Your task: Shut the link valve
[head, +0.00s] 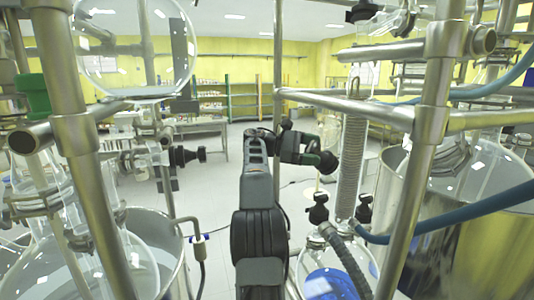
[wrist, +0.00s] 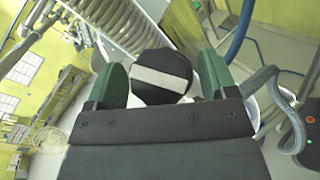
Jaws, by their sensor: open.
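A round black knob with a broad white band (wrist: 161,75) sits between the two green fingers of my gripper (wrist: 163,84) in the wrist view. I take it for the link valve's handle, though no label shows. The fingers stand apart on either side of it, with a gap at each side; I cannot tell whether the knob is within their reach in depth. In the head view my gripper (head: 318,158) is just left of the ribbed column (head: 351,150), and its tip hides most of what it faces. The valve's body is hidden.
Two black knobs (head: 319,210) (head: 364,208) stand below the column, above a glass vessel with blue content (head: 330,284). A black-knobbed valve (head: 187,156) is at the left. Steel frame posts (head: 429,150) and a blue hose (head: 450,215) crowd the right. Open floor lies behind.

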